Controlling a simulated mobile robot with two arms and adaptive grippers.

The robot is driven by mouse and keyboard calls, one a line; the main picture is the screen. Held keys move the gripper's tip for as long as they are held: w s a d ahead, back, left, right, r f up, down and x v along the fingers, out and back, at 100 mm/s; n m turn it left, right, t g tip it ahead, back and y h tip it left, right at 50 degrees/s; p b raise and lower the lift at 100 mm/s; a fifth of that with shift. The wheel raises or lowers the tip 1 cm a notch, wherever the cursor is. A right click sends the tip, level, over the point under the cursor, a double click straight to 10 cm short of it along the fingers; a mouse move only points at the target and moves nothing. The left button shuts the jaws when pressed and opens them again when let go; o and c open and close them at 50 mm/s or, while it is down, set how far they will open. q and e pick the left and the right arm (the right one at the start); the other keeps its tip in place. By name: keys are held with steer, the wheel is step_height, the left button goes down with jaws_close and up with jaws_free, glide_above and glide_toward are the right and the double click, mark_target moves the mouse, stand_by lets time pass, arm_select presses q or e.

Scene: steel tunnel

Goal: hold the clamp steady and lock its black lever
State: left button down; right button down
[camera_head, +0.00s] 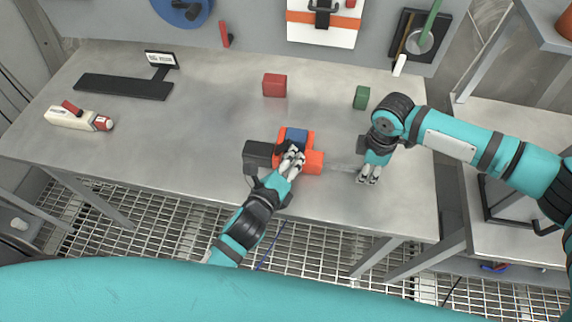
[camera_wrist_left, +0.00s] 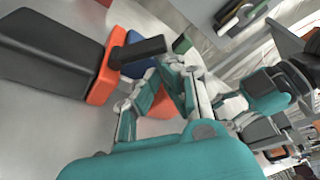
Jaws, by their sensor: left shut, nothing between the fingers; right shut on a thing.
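The clamp lies near the table's front middle. Its orange body (camera_head: 314,162) carries a blue part (camera_head: 297,136) and a black block (camera_head: 258,153) at its left. In the left wrist view the black lever (camera_wrist_left: 142,49) stands out from the orange body (camera_wrist_left: 107,68). My left gripper (camera_head: 291,157) is shut and empty, over the clamp's body beside the blue part; its fingers hide part of the clamp, and I cannot tell whether they touch the lever. A thin grey bar (camera_head: 343,169) runs right from the clamp toward my right gripper (camera_head: 368,178), which is shut on its end.
A red block (camera_head: 275,85) and a green block (camera_head: 361,97) stand behind the clamp. A cream and red tool (camera_head: 80,117) and a dark stand with a sign (camera_head: 124,87) lie at the left. The table (camera_head: 180,140) is bare between them and the clamp.

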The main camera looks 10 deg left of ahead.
mark_target(286, 143)
arm_select(q)
steer(key=shift+w+a+r+n, duration=0.15)
steer(key=shift+r+n, duration=0.1)
steer(key=shift+n, duration=0.45)
stand_by(0.5)
steer(key=shift+a+r+n+t+h, duration=0.2)
steer(key=shift+r+n+t+h, duration=0.1)
steer(key=shift+n, duration=0.3)
steer(key=shift+a+r+n+t+h, duration=0.2)
steer(key=shift+n+h, duration=0.1)
steer(key=shift+n, duration=0.3)
steer(key=n, duration=0.1)
steer(key=a+n+t, duration=0.1)
steer(key=n, duration=0.1)
steer(key=r+n, duration=0.1)
steer(key=n, duration=0.1)
steer(key=shift+a+t, duration=0.25)
steer(key=shift+t, duration=0.15)
steer(key=shift+h, duration=0.3)
steer(key=v, duration=0.6)
steer(key=f+v, duration=0.1)
steer(key=v, duration=0.3)
steer(key=shift+d, duration=0.25)
arm_select(e)
steer(key=c, duration=1)
jaws_free()
